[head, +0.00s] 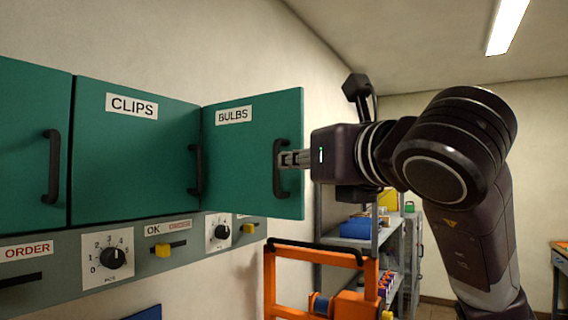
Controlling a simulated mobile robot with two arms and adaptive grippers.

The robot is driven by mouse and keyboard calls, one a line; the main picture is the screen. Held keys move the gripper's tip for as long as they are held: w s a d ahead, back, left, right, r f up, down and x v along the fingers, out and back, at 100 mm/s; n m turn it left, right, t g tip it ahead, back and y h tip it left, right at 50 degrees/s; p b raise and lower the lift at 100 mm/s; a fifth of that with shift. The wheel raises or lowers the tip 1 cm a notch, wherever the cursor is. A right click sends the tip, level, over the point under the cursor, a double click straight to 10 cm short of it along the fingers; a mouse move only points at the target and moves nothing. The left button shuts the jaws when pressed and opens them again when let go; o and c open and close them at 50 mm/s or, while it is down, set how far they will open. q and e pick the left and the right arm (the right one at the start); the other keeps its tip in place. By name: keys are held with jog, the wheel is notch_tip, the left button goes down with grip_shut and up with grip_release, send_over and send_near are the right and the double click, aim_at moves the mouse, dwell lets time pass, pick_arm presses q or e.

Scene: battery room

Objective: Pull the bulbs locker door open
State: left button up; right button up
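The green bulbs locker door (240,165), labelled BULBS, is at the right end of the locker row. It stands partly open, its right edge swung out from the wall towards me and its left edge by the clips door. Its black vertical handle (277,184) is near the right edge. My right gripper (284,159) comes in from the right, and its fingers are closed at the upper middle of this handle. The fingertips are small here and partly merge with the handle. The locker's inside is hidden behind the door. My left gripper is out of view.
The shut clips door (135,165) and another green door (28,140) are to the left. Below runs a grey panel (200,258) with dials and yellow switches. An orange frame (320,258) stands below the door; metal shelves (350,241) are behind it.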

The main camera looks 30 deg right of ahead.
jog(key=shift+s+a, duration=0.1)
jog(key=shift+s, duration=1.7)
jog(key=shift+f, duration=0.1)
